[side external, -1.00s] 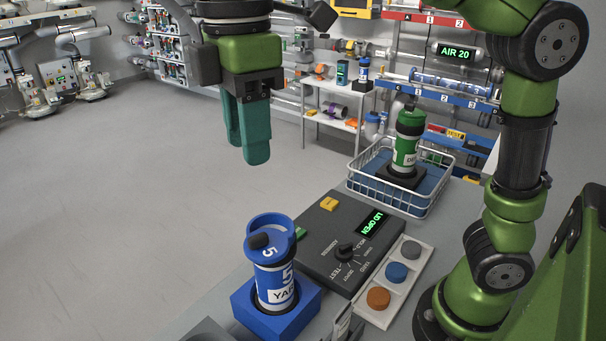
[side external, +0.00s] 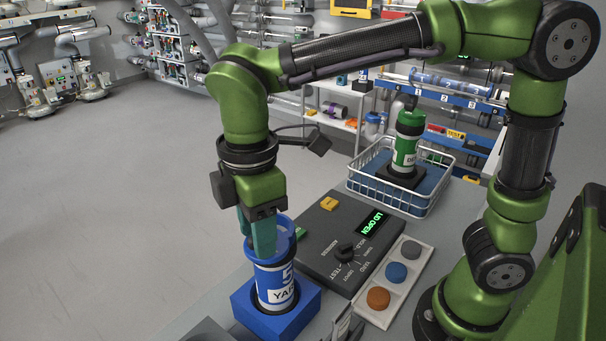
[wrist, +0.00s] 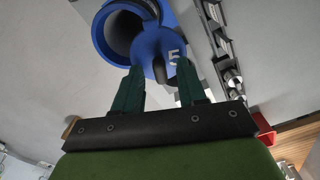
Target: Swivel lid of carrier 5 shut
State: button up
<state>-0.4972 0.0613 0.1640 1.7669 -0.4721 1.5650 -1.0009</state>
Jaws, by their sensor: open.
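Carrier 5 (side external: 276,284) is a blue and white canister marked 5, standing upright in a blue block (side external: 245,309). Its blue top (side external: 285,232) carries an open ring, and the ring's dark opening shows in the wrist view. The part of the top marked 5 (wrist: 174,54) lies beside that opening. My gripper (side external: 262,248), with green fingers, points down at the carrier's top. In the wrist view my gripper (wrist: 160,72) is open, its fingers apart over the marked part. A dark knob is partly visible between them. Contact cannot be told.
A black control panel (side external: 325,252) beside the carrier has a dial and a green display (side external: 375,223) reading LID OPEN. A strip with grey, blue and orange buttons (side external: 397,271) lies to its right. A wire basket (side external: 420,208) behind holds a green canister (side external: 407,140).

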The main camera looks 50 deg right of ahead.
jog(key=shift+c, duration=0.5)
grip_shut()
jog(key=shift+w+m, duration=0.1)
jog(key=shift+m, duration=0.2)
jog(key=m, duration=0.1)
jog(key=w+m, duration=0.1)
jog(key=shift+d+m, duration=0.3)
jog(key=m, duration=0.1)
jog(key=w+d+m, duration=0.1)
jog(key=m, duration=0.1)
jog(key=shift+m, duration=0.3)
jog(key=shift+w+d+m, duration=0.15)
jog(key=shift+d+m, duration=0.35)
jog(key=shift+m, duration=0.65)
jog(key=shift+w+d+m, duration=0.15)
jog(key=shift+d+m, duration=0.3)
jog(key=shift+m, duration=0.75)
jog(key=shift+w+d+m, duration=0.15)
jog(key=shift+d+m, duration=0.35)
jog(key=shift+m, duration=0.65)
